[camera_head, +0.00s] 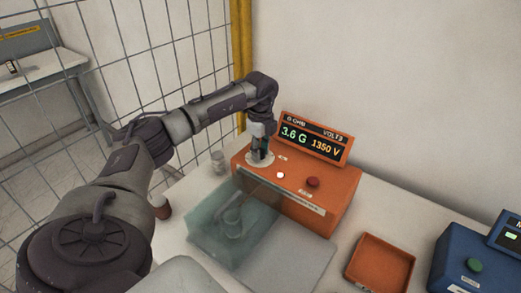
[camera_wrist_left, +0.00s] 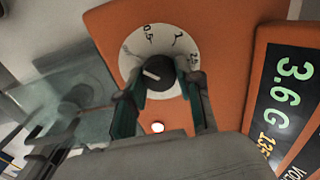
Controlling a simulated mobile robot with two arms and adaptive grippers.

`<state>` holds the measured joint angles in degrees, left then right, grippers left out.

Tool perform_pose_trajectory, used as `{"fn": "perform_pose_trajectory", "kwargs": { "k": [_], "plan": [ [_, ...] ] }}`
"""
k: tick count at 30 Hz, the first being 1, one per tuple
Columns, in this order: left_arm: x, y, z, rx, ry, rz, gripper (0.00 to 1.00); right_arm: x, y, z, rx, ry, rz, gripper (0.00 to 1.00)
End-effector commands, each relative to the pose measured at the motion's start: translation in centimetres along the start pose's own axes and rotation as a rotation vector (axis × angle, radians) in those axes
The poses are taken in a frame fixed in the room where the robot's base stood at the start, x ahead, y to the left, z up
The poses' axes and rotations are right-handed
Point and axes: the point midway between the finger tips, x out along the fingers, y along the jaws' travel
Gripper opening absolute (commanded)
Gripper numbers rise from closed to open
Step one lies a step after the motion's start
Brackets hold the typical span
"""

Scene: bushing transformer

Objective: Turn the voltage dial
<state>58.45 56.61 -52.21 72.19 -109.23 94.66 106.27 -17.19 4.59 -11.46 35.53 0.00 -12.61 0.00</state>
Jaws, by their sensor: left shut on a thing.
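The orange tester (camera_head: 330,206) stands on the white table, with its display (camera_head: 312,143) reading 3.6 G and 1350 V. The voltage dial (camera_wrist_left: 155,73) is a black knob with a white mark on a round white scale (camera_wrist_left: 134,50), on the tester's top face. My left gripper (camera_head: 259,152) comes down from above onto the dial. In the left wrist view its two fingers (camera_wrist_left: 158,88) are on either side of the knob, shut on it. In the head view the knob is mostly hidden by the gripper. My right gripper is not in view.
A clear greenish box (camera_head: 215,235) stands in front of the tester, with something inside. A white lamp (camera_head: 280,175) and a red button (camera_head: 313,182) are on the tester's top. An orange tray (camera_head: 380,264) and a blue device (camera_head: 475,262) are at the right. A wire fence (camera_head: 130,60) stands behind.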

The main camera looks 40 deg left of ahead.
Motion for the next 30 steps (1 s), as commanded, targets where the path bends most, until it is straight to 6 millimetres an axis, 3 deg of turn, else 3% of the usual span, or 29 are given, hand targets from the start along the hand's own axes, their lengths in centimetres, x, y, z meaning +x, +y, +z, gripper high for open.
{"fn": "perform_pose_trajectory", "kwargs": {
  "k": [9,10,14,24,30],
  "plan": [
    [-0.3,-0.2,0.2,-0.007,-0.002,-0.009,0.00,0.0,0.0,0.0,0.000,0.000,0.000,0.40],
    [-0.3,-0.2,0.2,-0.007,-0.002,-0.009,0.36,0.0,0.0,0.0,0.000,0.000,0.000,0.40],
    [-0.3,-0.1,0.2,-0.006,-0.001,-0.007,0.58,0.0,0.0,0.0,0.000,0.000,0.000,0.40],
    [-0.3,-0.1,0.1,-0.003,0.000,-0.003,0.60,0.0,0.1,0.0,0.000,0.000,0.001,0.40],
    [-2.9,-0.1,0.1,-0.003,0.001,-0.007,0.60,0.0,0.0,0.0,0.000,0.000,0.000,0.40]
  ]
}}
